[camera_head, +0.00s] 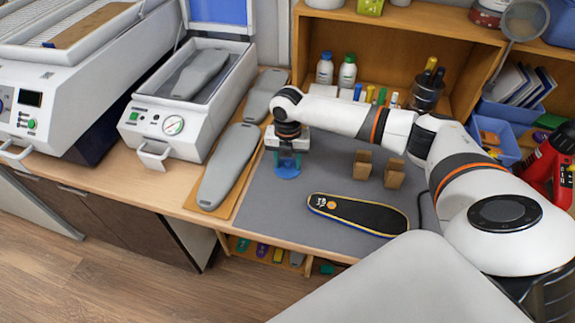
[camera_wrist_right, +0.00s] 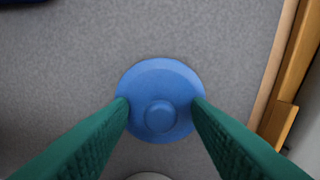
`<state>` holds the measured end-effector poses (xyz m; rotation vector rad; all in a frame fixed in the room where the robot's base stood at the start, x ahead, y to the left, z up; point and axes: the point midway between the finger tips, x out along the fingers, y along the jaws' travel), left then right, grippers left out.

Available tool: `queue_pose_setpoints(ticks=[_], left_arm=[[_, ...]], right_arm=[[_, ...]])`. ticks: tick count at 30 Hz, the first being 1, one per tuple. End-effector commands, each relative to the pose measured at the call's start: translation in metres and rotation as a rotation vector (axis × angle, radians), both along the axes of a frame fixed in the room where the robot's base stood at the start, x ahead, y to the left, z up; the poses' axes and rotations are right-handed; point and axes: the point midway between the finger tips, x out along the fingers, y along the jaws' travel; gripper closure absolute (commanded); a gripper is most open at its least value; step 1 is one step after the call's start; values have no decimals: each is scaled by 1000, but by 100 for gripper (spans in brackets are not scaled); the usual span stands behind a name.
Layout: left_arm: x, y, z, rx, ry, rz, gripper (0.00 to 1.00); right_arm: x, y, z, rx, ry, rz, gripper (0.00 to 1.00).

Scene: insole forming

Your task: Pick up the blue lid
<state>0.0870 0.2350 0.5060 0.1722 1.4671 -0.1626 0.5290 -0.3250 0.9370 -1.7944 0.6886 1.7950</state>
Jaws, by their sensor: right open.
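The blue lid (camera_head: 286,172) is a small round disc with a raised knob, lying on the grey mat (camera_head: 265,205). In the right wrist view the blue lid (camera_wrist_right: 160,82) is in the centre with its knob facing the camera. My right gripper (camera_head: 287,160) points down over the lid. Its green fingers (camera_wrist_right: 160,105) are apart, one on each side of the knob, and overlap the lid's edges in the picture. I cannot tell whether they touch it. My left gripper is not in view.
Grey foot forms (camera_head: 230,165) lie on a board to the left. A white press machine (camera_head: 185,115) stands further left. Bottles (camera_head: 347,71) stand in the wooden shelf behind.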

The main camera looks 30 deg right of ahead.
Motion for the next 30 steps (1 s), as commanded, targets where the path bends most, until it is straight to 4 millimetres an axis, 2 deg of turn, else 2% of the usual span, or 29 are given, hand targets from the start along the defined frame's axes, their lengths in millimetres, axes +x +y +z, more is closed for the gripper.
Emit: queue_pose_setpoints(ticks=[3, 11, 21, 26, 30], left_arm=[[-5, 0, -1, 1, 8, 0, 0], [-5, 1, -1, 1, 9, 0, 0], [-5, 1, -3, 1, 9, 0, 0], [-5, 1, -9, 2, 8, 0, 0], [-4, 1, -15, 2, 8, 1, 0]], right_arm=[[0, 0, 0, 0, 0, 0, 57], [0, 0, 0, 0, 0, 0, 99], [1, 0, 6, -1, -2, 0, 100], [1, 0, 32, 0, -5, 0, 100], [2, 0, 62, 0, -6, 0, 100]])
